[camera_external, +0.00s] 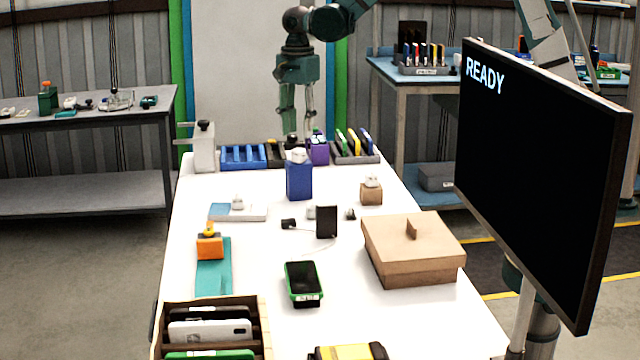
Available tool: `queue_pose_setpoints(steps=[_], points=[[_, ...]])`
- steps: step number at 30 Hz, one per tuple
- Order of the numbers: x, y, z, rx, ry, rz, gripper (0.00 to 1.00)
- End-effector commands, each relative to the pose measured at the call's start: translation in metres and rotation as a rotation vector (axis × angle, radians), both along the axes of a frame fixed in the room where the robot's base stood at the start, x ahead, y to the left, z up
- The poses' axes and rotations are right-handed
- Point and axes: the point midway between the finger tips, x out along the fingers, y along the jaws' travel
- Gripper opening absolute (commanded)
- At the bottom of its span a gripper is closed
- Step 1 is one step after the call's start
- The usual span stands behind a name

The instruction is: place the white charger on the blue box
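A blue box (299,182) stands upright near the middle of the white table. A small white object that looks like the white charger (298,156) sits on top of it. Similar small whitish objects sit on a small brown box (371,195) to the right and on a flat white tray (258,213) to the left, so I cannot be sure which one is the charger. My gripper (299,128) points down above the blue box in the picture. Its two fingers are apart, with nothing visible between them. Its exact depth is hard to tell.
A brown lidded carton (413,255) stands at right, beside a large monitor (530,190) reading READY. A dark phone-like device (327,222), a green-edged device (303,284) and an orange block (210,248) stand nearer. Racks (243,157) line the back edge.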

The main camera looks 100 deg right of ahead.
Motion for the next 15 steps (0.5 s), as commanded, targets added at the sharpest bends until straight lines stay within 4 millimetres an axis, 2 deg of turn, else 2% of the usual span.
queue_pose_setpoints(steps=[6, 15], points=[[0.000, 0.000, 0.029, 0.000, 0.000, 0.000, 0.35], [0.000, 0.000, 0.048, 0.000, 0.000, 0.000, 0.35]])
